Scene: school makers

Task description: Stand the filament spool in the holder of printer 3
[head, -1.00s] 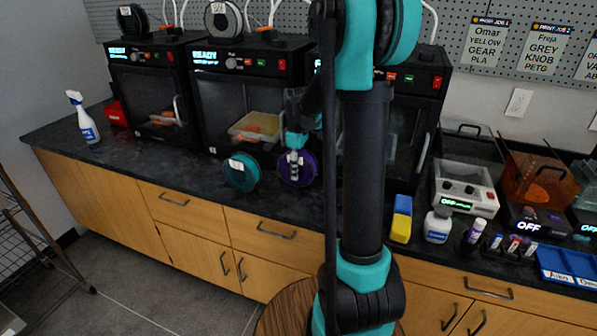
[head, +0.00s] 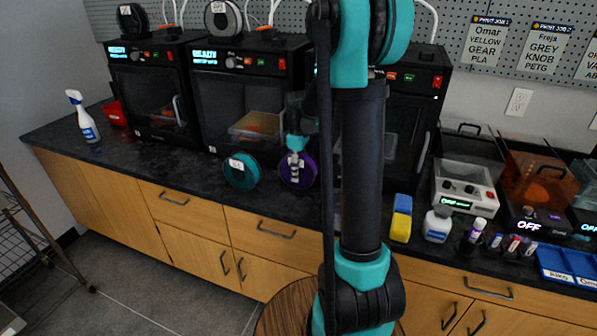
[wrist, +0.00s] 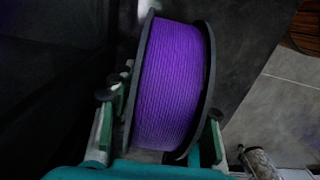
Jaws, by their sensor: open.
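A purple filament spool (head: 297,171) with dark flanges stands upright on the dark counter, in front of the printers. In the wrist view the purple spool (wrist: 172,85) fills the middle. My gripper (head: 296,168) is at the purple spool. In the wrist view my gripper (wrist: 160,105) is open, with one finger on each side of the spool's flanges; I cannot tell if they touch. A teal spool (head: 241,171) with a white label stands just left of the purple one. The third printer (head: 418,110) is mostly hidden behind my arm; its top holder is not clearly visible.
Two more black printers (head: 153,88) (head: 248,92) stand left, with spools (head: 132,22) (head: 223,20) on top. A spray bottle (head: 82,117) is at far left. A yellow-blue block (head: 401,218), white bottle (head: 438,224) and grey machine (head: 465,187) stand right.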

